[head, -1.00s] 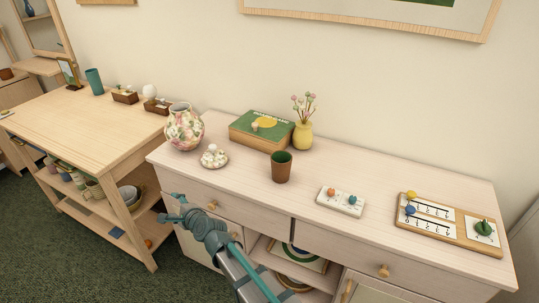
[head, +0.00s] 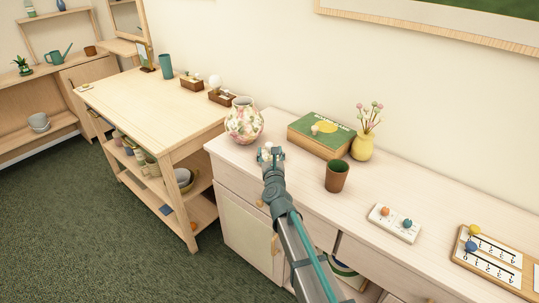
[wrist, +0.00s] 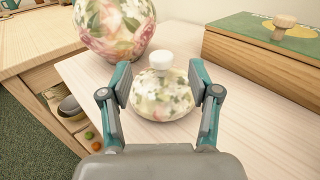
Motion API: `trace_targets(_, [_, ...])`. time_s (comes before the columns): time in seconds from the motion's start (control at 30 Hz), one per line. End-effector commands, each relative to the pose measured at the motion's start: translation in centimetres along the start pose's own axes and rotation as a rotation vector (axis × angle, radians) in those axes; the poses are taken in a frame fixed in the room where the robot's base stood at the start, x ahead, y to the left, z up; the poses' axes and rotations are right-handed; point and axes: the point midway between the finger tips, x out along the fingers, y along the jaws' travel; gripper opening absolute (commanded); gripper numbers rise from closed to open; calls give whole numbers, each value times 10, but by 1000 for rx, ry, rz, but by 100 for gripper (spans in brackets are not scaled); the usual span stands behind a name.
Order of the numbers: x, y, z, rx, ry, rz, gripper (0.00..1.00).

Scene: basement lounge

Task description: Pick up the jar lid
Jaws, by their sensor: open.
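The jar lid (wrist: 162,92) is a floral disc with a white knob on top. It lies on the pale cabinet top (wrist: 250,131) in front of the matching floral jar (wrist: 113,28), which also shows in the head view (head: 244,122). My gripper (wrist: 160,92) is open, with its two fingers to the left and right of the lid in the wrist view. I cannot tell whether the fingers touch it. In the head view my gripper (head: 270,154) hides most of the lid.
A green box (head: 320,135) with a small knob on it, a brown cup (head: 337,176) and a yellow vase (head: 362,147) stand to the right. A wooden table (head: 160,108) is at left.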

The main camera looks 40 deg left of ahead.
Motion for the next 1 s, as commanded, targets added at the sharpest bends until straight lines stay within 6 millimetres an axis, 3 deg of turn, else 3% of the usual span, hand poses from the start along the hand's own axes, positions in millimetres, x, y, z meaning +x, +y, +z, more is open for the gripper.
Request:
trace_targets(0.17, [11, 0, 0, -2, 1, 0, 62])
trace_targets(0.5, [53, -1, -1, -2, 0, 1, 62])
trace_targets(0.77, [55, -1, -2, -2, 0, 1, 62])
trace_targets(1.0, [55, -1, -2, -2, 0, 1, 25])
